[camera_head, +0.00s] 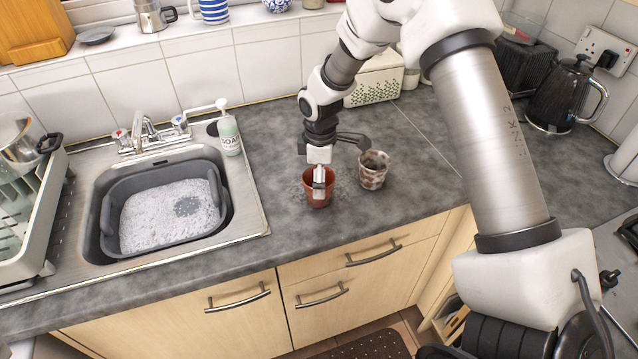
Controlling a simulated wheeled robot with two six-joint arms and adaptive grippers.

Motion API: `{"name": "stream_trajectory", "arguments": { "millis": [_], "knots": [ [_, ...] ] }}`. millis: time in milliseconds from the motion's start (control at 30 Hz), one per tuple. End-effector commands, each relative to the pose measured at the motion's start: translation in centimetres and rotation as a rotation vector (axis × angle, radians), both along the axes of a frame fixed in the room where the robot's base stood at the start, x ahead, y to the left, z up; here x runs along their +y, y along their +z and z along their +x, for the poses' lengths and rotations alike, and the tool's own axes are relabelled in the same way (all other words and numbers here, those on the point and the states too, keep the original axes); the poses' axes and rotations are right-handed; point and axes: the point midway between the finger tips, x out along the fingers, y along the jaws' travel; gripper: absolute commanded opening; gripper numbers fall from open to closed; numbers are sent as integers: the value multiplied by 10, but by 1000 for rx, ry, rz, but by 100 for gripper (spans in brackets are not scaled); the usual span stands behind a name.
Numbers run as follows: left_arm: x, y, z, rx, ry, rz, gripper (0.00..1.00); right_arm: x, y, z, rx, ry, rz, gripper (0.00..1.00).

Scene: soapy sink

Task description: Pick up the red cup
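The red cup (312,201) is a small terracotta-red pot shape standing on the grey worktop, right of the sink. My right gripper (319,184) points down at it from above, with its finger end overlapping the cup's rim and opening. The finger hides part of the cup, and I cannot tell whether it is inside the cup or in front of it, or whether the gripper is closed on the rim. My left gripper is not in view.
A mottled whitish-brown cup (373,171) stands close to the right of the red cup. A sink with a grey basin (108,232) of soapy water is left. A soap bottle (229,135), patterned white box (377,82) and black kettle (563,97) stand behind. The front worktop is clear.

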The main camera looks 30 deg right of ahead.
Motion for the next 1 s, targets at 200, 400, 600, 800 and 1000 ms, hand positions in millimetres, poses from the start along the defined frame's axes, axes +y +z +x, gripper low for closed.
{"name": "stream_trajectory", "arguments": {
  "millis": [200,400,600,800,1000],
  "knots": [
    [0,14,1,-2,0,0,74,-1,-34,-3,10,-1,1,100],
    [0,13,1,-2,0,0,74,-1,-36,-3,8,-1,1,100],
    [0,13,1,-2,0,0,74,-1,-36,-3,9,-1,1,36],
    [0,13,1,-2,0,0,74,-1,-36,-3,8,-1,1,36],
    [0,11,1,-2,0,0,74,-1,-35,-3,8,-1,1,36]
  ]
}}
